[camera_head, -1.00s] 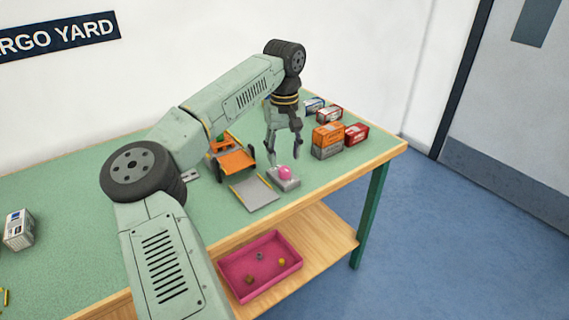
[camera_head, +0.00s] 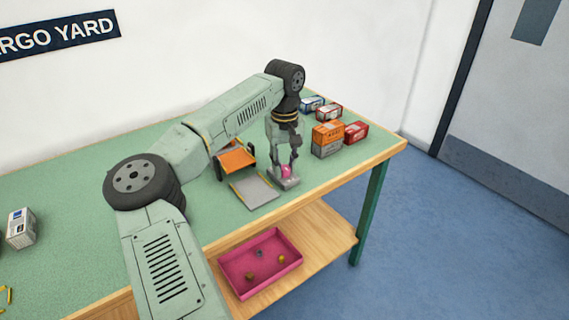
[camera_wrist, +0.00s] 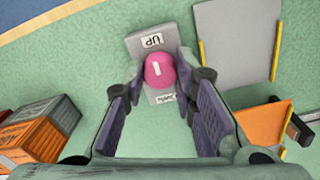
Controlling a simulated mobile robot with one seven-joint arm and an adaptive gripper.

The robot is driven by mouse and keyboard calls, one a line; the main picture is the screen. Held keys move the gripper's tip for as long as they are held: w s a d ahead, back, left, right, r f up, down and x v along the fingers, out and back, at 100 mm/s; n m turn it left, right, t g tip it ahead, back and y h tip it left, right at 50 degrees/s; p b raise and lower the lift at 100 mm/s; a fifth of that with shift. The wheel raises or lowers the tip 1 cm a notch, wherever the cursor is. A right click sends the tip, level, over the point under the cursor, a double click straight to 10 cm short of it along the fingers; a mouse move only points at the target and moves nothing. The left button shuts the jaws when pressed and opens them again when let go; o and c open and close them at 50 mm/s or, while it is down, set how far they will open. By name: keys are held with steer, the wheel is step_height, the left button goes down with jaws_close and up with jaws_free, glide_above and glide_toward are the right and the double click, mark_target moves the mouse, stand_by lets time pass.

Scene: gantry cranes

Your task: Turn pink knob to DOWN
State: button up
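The pink knob (camera_wrist: 160,71) sits on a small grey base (camera_wrist: 144,47) on the green table. It has a white mark on top. The base carries an "UP" label (camera_wrist: 152,41) on one side and another label (camera_wrist: 167,97), partly hidden, on the opposite side. My gripper (camera_wrist: 161,82) points down over the knob, its two fingers apart on either side of it. In the head view the pink knob (camera_head: 286,170) shows between the fingertips. Whether the fingers touch the knob I cannot tell.
Orange and grey containers (camera_head: 328,136) and red ones (camera_head: 356,132) stand right of my gripper. A grey plate (camera_head: 254,192) and an orange cart (camera_head: 236,161) stand left. A pink tray (camera_head: 260,263) with small items lies on the lower shelf.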

jaws_close()
